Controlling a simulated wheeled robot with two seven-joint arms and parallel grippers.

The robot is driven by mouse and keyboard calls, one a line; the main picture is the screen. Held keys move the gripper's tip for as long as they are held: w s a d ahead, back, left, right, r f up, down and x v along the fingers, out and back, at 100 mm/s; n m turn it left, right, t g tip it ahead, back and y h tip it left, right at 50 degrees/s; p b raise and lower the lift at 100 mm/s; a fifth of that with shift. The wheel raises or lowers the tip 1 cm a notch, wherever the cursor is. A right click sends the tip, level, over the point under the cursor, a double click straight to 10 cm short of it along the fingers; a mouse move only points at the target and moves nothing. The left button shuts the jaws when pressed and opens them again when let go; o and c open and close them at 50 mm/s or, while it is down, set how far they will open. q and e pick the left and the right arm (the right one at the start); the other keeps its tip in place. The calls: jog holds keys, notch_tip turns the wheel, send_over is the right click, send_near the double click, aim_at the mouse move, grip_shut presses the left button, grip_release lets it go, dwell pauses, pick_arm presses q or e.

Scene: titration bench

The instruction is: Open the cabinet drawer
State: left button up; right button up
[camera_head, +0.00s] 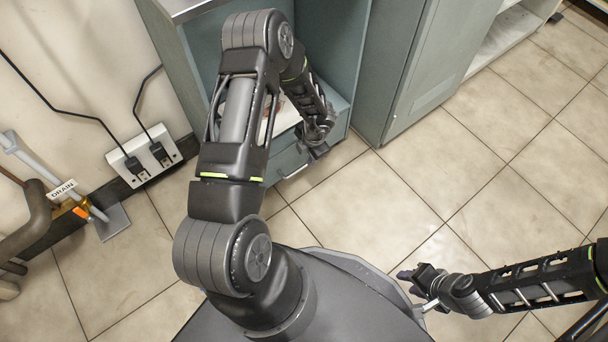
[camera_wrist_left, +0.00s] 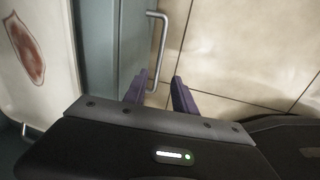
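The cabinet drawer (camera_head: 286,164) is a blue-green front low in the open cabinet, with a metal bar handle (camera_head: 293,172). My left gripper (camera_head: 310,155) is just above the drawer front, close to the handle. In the left wrist view, the handle (camera_wrist_left: 157,45) stands out from the drawer front (camera_wrist_left: 133,45), ahead of my two purple fingertips (camera_wrist_left: 158,90). The drawer looks shut. My right gripper (camera_head: 418,282) is over the floor at the lower right; its fingers are too small to judge.
A wall socket (camera_head: 150,155) with two black plugs and a pipe with a DRAIN label (camera_head: 62,190) are at the left. The tiled floor (camera_head: 440,165) is clear.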

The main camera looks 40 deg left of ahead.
aim_at(303, 167)
pick_arm(q)
jog(key=shift+w+a+f+n, duration=0.1)
jog(key=shift+a+f+n, duration=0.1)
jog(key=shift+n, duration=0.2)
pick_arm(e)
jog(key=shift+f, duration=0.25)
